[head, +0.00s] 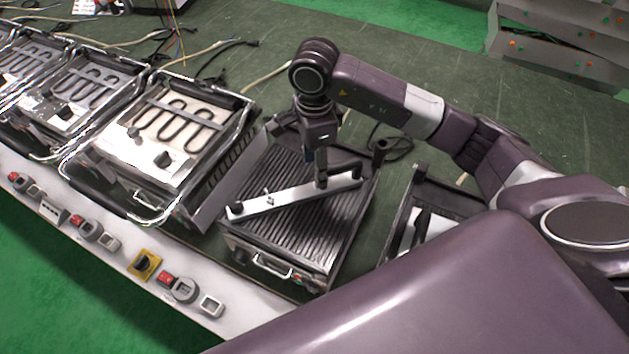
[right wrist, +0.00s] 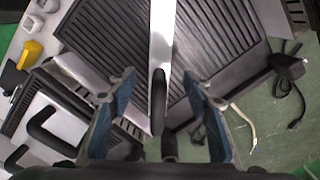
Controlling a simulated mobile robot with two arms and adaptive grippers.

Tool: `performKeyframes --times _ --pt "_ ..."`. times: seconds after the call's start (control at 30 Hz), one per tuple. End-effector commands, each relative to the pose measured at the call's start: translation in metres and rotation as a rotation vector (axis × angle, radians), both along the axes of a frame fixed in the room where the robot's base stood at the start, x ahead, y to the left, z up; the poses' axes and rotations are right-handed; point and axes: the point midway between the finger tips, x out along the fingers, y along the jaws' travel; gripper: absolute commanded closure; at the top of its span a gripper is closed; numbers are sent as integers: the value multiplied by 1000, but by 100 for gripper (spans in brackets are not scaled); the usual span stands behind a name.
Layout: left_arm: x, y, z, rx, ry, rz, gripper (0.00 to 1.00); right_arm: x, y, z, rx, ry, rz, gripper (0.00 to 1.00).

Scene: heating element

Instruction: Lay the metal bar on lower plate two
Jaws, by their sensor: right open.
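The metal bar (head: 286,201) is a long, flat silver strip with dark ends. It lies diagonally across the black ribbed lower plate (head: 322,228) of the open grill in the middle of the head view. The bar (right wrist: 163,35) also shows in the right wrist view, over the ribs of the plate (right wrist: 108,28). My right gripper (head: 321,182) points down at the right half of the bar. In the right wrist view its blue fingers (right wrist: 158,84) are apart, with a dark upright handle between them and a gap on each side. My left gripper is out of view.
Grills with exposed heating coils (head: 170,125) stand in a row to the left. Another grill (head: 420,215) is at the right, partly hidden by my body. Cables (head: 395,145) lie behind.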

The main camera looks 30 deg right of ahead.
Motion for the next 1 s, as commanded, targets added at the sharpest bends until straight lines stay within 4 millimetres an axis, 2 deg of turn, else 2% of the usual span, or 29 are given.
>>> performKeyframes --times 0.1,0.3,1.0 --pt "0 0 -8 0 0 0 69 1 0 20 -1 -5 0 54" --pt "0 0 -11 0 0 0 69 0 0 38 0 0 -2 54" --pt "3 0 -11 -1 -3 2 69 0 0 40 0 2 -1 54"
